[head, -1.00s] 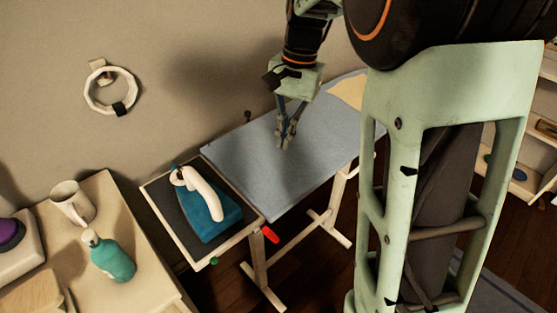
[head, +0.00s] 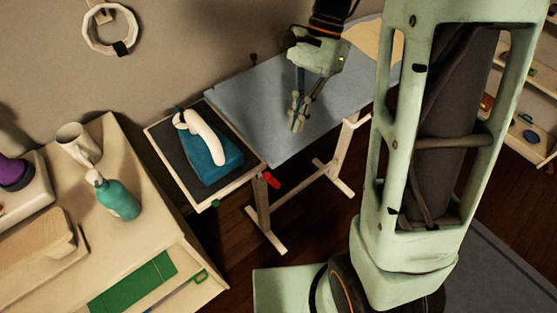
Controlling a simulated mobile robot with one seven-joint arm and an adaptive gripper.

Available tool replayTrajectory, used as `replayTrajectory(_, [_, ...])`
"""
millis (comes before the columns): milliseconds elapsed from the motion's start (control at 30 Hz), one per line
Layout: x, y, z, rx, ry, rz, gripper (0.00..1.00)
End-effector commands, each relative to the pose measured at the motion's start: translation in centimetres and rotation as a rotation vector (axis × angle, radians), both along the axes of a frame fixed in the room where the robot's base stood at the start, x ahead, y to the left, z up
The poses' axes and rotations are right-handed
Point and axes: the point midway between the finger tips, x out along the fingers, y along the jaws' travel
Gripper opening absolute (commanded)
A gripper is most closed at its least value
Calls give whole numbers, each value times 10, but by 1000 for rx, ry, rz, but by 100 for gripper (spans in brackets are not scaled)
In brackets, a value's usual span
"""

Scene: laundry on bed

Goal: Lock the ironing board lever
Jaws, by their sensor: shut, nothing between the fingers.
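The ironing board (head: 250,115) has a grey-blue cover and stands on light wooden legs. A red lever (head: 271,180) shows at its near side edge, beside the top of the front leg and close to the iron tray. A small green knob (head: 215,204) sits under the tray's near edge. My gripper (head: 297,125) points down over the board's surface, up and to the right of the red lever and apart from it. Its fingers are shut and empty. Whether the fingertips touch the cover cannot be told.
A teal iron (head: 212,150) with a white handle rests on the tray (head: 168,160) at the board's left end. A wooden dresser (head: 100,250) at the left holds a mug (head: 75,142) and a teal bottle (head: 118,198). Dark floor (head: 315,230) lies open before the board.

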Motion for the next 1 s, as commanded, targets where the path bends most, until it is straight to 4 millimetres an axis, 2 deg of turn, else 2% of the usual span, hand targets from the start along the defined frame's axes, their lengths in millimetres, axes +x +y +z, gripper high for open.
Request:
replayTrajectory(200, [-18, 13, -44, 1, 4, 2, 0])
replayTrajectory(367, [-29, 22, -71, 1, 2, 2, 0])
replayTrajectory(600, [-49, 42, -79, 1, -1, 3, 0])
replayTrajectory(1000, [-53, 46, -81, 1, -1, 0, 0])
